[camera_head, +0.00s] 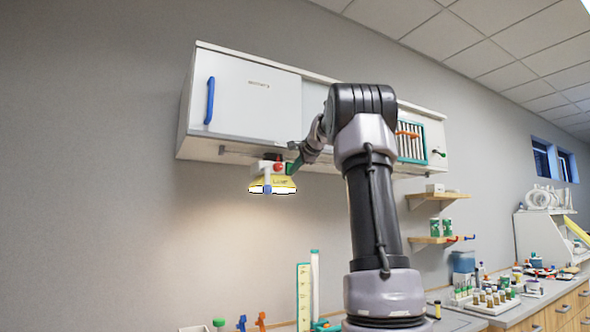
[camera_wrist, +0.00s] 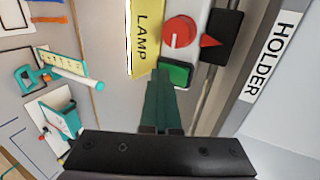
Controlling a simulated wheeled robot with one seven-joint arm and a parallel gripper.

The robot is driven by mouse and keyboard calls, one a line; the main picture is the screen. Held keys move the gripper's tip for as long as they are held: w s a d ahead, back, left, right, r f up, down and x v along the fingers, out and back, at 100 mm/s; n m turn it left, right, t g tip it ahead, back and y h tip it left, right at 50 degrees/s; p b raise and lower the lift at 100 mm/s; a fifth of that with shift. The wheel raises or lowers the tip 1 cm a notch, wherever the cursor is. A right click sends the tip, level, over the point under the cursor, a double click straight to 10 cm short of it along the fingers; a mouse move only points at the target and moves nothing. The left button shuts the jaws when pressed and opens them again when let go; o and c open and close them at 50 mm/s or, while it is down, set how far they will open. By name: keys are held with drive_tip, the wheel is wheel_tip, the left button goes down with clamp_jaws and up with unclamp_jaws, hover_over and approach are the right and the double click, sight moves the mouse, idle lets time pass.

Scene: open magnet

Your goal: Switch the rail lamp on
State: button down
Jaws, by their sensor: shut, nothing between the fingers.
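The rail lamp (camera_head: 273,184) hangs under the wall cabinet, with a yellow shade lettered LAMP (camera_wrist: 146,32) in the wrist view. Its lower edge is bright white and the wall below glows warmly, so it looks lit. Beside the shade are a red round knob (camera_wrist: 180,31) with a white mark and a green button (camera_wrist: 176,74). My gripper (camera_wrist: 160,80) is shut and empty. Its green fingertips are right at the green button's edge; whether they touch it I cannot tell. In the head view my gripper (camera_head: 294,168) is at the lamp's right side.
A black block with a red pointer (camera_wrist: 209,41) sits beside the knob, near a HOLDER label (camera_wrist: 271,57). The white cabinet (camera_head: 255,98) with a blue handle is just above. The bench (camera_head: 470,315) below carries bottles and racks. Open wall lies left of the lamp.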

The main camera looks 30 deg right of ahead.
drive_tip(key=shift+a+r, duration=0.1)
drive_tip(key=shift+r, duration=0.85)
drive_tip(key=shift+f, duration=0.1)
